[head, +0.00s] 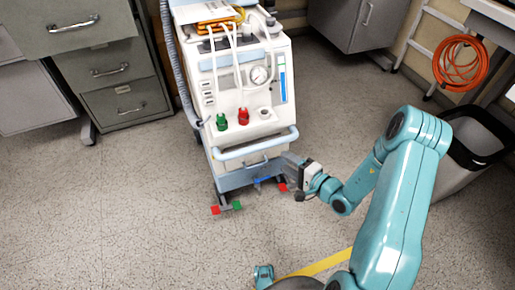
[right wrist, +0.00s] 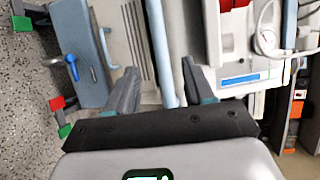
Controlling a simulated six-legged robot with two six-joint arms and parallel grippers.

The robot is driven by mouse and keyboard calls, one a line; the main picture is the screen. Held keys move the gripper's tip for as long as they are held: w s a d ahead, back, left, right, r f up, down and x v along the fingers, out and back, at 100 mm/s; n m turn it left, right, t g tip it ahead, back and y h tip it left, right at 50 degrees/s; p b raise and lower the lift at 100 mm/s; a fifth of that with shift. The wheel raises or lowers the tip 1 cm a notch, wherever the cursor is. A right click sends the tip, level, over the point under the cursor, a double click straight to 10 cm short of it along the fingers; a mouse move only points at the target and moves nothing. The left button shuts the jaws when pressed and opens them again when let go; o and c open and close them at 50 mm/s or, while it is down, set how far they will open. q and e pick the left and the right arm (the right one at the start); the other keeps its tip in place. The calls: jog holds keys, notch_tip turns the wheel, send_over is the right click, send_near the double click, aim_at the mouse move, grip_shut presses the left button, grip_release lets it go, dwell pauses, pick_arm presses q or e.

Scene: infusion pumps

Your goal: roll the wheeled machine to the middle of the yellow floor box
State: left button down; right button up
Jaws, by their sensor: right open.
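The wheeled machine (head: 236,95) stands upright at the back centre, a white and pale blue unit with a gauge, green and red knobs and a light blue front handle bar (head: 256,144). Its feet carry red and green tabs. My right gripper (head: 290,160) is at the machine's lower right front, near the handle's right end. In the right wrist view the right gripper (right wrist: 160,82) is open, with the pale blue handle bar (right wrist: 161,45) running between its fingers; I cannot tell whether they touch. A strip of the yellow floor box (head: 328,263) shows at the bottom, partly behind my arm. My left gripper is not seen.
Grey drawer cabinets (head: 112,75) stand at the left of the machine. Another cabinet (head: 358,22) is at the back right. A bin (head: 470,150) and a coiled orange hose (head: 460,63) are at the right. The floor in front of the machine is clear.

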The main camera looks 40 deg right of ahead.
aim_at(263, 148)
jog(key=b+x, duration=0.3)
jog(key=x, duration=0.9)
jog(key=shift+f, duration=0.2)
jog(key=shift+w+a, duration=0.1)
jog(key=shift+w, duration=0.3)
grip_shut()
